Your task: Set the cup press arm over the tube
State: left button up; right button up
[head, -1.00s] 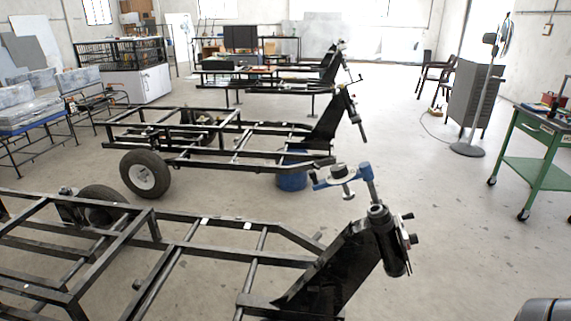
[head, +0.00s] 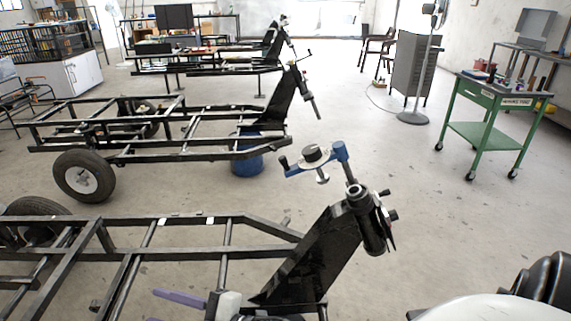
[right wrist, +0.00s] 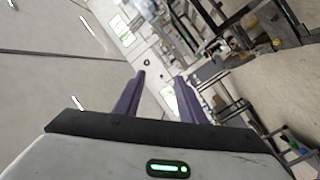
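The blue press arm (head: 342,152) stands on a post above the tube, swung out to the left. Its round cup (head: 316,154) hangs over open floor, not over the tube. The black tube (head: 372,228) is tilted at the top of the nearest frame's upright. A gripper with purple fingers, seemingly my left (head: 153,306), is at the bottom edge, well left of and below the press. Its fingers look apart and empty, with one mostly cut off. My right gripper (right wrist: 160,76) is open and empty in the right wrist view, far from any object.
The nearest black chassis (head: 200,252) spans the lower left. A second chassis (head: 200,148) with a wheel and a blue drum (head: 247,160) stand behind it. A green cart (head: 490,130) is at right. The floor between press and cart is clear.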

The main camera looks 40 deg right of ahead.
jog(key=w+a+r+n+g+y+b, duration=0.1)
jog(key=w+a+r+n+g+y, duration=0.2)
jog(key=n, duration=0.4)
jog(key=w+a+r+n+g+y, duration=0.1)
jog(key=a+r+n+g+y, duration=0.1)
jog(key=r+n+y, duration=0.35)
jog(key=n+g+h+b, duration=0.5)
jog(key=n+h, duration=0.6)
jog(key=h, duration=0.9)
send_near(284, 158)
jog(key=f, duration=0.1)
pick_arm(q)
jog(key=f, duration=0.2)
jog(key=w+d+f, duration=0.1)
jog(key=f, duration=0.1)
jog(key=shift+f, duration=0.1)
pick_arm(e)
jog(key=x, duration=1)
jog(key=shift+w+d+f, duration=0.1)
jog(key=shift+w+d, duration=0.15)
jog(key=shift+w, duration=0.1)
grip_shut()
